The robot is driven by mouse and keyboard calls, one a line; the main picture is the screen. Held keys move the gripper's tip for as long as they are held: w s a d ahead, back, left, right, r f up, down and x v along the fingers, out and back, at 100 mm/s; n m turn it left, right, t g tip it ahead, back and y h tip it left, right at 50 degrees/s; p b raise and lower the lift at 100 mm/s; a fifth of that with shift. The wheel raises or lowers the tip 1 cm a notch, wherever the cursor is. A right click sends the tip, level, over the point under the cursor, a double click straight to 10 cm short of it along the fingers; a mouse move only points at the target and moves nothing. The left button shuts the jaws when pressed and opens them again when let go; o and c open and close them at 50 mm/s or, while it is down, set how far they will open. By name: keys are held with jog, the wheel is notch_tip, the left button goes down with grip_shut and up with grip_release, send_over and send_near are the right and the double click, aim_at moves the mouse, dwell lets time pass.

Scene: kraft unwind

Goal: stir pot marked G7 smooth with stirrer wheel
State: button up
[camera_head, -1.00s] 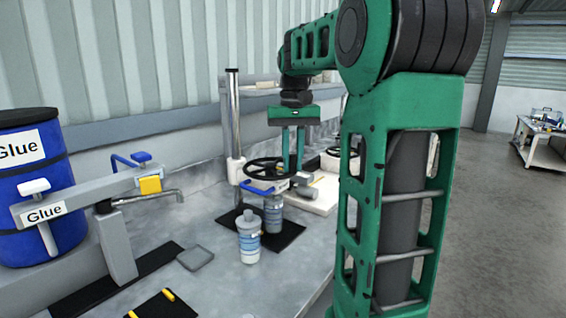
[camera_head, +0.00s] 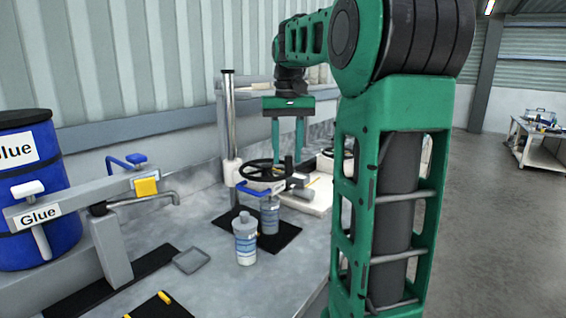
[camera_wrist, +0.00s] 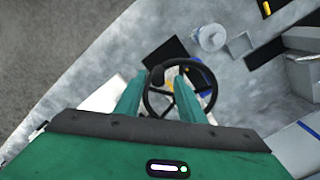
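The stirrer wheel (camera_head: 251,173) is a black spoked handwheel with an upright knob (camera_head: 288,165), on a post stand. A pot (camera_head: 270,217) stands beneath it on a black mat. A second lidded pot (camera_head: 245,240) stands beside it, to the front left. No G7 mark is readable on either. My gripper (camera_head: 287,158) is open above the wheel, its fingers apart and holding nothing. In the wrist view the wheel (camera_wrist: 147,101) shows beyond the fingers, and the knob (camera_wrist: 157,75) appears between the fingertips. Contact cannot be told.
The post (camera_head: 227,120) rises close to the wheel's left. A glue tap (camera_head: 150,200) and a blue glue drum (camera_head: 60,240) stand at the left. A small grey tray (camera_head: 190,260) lies on the bench (camera_head: 240,290). A white block lies behind the wheel.

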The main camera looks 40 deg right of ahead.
notch_tip(320, 180, up, 4)
jog(key=shift+f, duration=0.15)
jog(key=shift+w+r, duration=0.1)
jog(key=shift+r, duration=2.1)
jog(key=shift+a, duration=0.1)
jog(key=s+a+f, duration=0.3)
jog(key=s+f, duration=0.4)
jog(key=f, duration=0.2)
jog(key=s+a+f, duration=0.4)
jog(key=s+f, duration=0.3)
jog(key=f, duration=0.3)
jog(key=s+a+f, duration=0.4)
jog(key=s+f, duration=0.4)
jog(key=f, duration=0.2)
jog(key=shift+a+n, duration=0.25)
jog(key=shift+n, duration=0.05)
jog(key=shift+w+f, duration=0.25)
jog(key=shift+w, duration=0.35)
